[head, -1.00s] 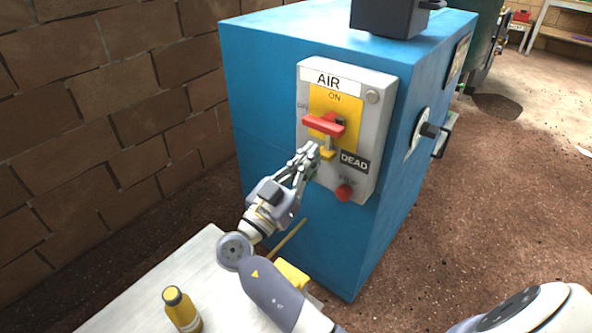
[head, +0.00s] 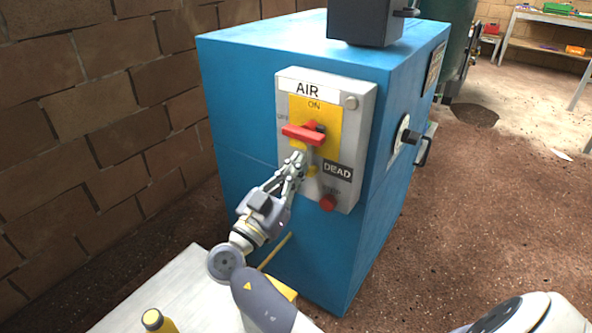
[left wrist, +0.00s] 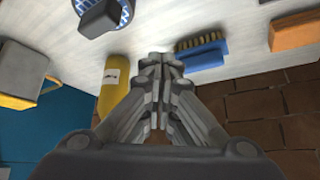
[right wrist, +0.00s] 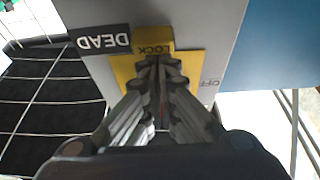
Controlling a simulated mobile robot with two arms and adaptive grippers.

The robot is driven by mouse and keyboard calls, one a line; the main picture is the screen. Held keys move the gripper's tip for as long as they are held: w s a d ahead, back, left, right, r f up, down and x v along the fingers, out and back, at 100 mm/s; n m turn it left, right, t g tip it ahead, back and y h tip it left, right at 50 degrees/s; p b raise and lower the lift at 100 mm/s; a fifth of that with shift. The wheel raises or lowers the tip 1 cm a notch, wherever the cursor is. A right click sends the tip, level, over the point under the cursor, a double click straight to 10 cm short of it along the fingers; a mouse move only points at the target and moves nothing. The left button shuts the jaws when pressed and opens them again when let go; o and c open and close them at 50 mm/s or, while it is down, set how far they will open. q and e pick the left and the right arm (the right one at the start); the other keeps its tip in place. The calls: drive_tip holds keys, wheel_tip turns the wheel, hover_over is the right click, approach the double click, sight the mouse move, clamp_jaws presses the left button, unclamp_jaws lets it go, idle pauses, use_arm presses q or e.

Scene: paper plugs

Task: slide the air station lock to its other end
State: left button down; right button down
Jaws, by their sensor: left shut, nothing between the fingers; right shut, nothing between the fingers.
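The air station panel (head: 285,180) is a grey plate on a blue cabinet, with a red switch handle (head: 300,134) lying across a yellow plate (head: 331,146). The yellow lock tab (head: 312,170) sits below the handle, left of the DEAD label. In the right wrist view the tab, marked LOCK (right wrist: 153,41), is at the yellow plate's edge beside DEAD. My right gripper (head: 298,158) is shut and empty, its tips at the tab; contact is hard to tell. My left gripper (left wrist: 160,62) is shut and empty, seen only in the left wrist view.
A red button (head: 328,203) is below the DEAD label. A black side knob (head: 411,137) sticks out on the cabinet's right face. A white table in front holds a yellow bottle (head: 155,321); the left wrist view shows a blue brush (left wrist: 203,54). A brick wall (head: 90,130) stands left.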

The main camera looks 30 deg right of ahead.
drive_tip(key=shift+f+b, duration=0.6)
drive_tip(key=shift+b, duration=0.05)
use_arm(q)
drive_tip(key=w+r+t, duration=0.1)
drive_tip(key=w, duration=0.1)
drive_tip(key=w+d+r+t, duration=0.1)
drive_tip(key=w, duration=0.1)
drive_tip(key=shift+d+r+h, duration=0.2)
drive_tip(key=shift+h, duration=0.1)
